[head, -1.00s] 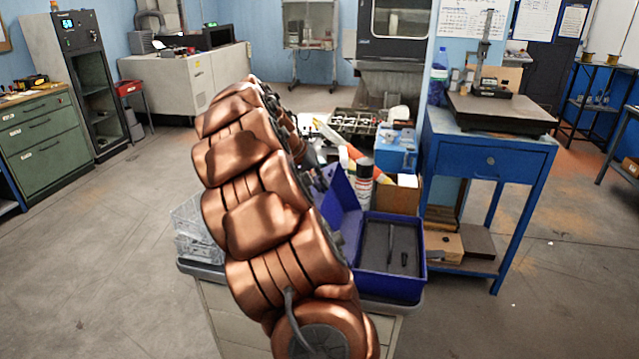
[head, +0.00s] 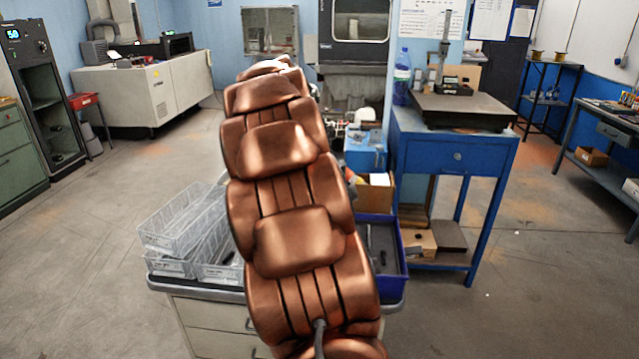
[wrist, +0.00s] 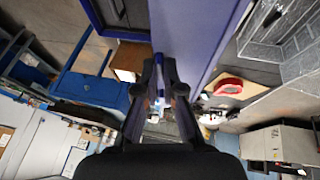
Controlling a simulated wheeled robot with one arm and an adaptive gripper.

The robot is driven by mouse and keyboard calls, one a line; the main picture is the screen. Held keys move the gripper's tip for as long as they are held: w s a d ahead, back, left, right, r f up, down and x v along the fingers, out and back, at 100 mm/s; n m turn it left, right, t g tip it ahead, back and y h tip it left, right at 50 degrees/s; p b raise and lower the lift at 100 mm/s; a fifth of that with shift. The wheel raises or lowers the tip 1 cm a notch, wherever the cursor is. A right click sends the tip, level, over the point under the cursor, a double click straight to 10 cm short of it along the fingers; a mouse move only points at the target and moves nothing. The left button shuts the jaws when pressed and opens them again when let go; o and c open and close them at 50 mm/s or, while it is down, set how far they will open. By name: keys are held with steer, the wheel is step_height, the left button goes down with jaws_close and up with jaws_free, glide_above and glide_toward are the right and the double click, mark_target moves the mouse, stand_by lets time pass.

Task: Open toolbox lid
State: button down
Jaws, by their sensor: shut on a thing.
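The blue toolbox (head: 402,270) stands on the right part of the cabinet top in the head view, partly behind my arm. Its dark interior shows, with tool shapes inside. Its lid is hidden behind my arm there. In the wrist view the raised lid (wrist: 192,32) is a broad blue-violet panel at top centre, swung away from the open box (wrist: 97,18) at upper left. My gripper (wrist: 161,62) is at the lid's edge, shut on a narrow blue part of it. My gripper is hidden in the head view.
Clear plastic bins (head: 185,230) sit on the cabinet top left of my arm. A cardboard box (head: 374,194) and a light-blue container (head: 364,152) stand behind the toolbox. A blue workbench (head: 455,150) is close on the right. The floor at left is open.

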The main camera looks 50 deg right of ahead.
steer(key=c, duration=1.3)
jaws_free()
steer(key=shift+r, duration=0.1)
steer(key=v, duration=1.2)
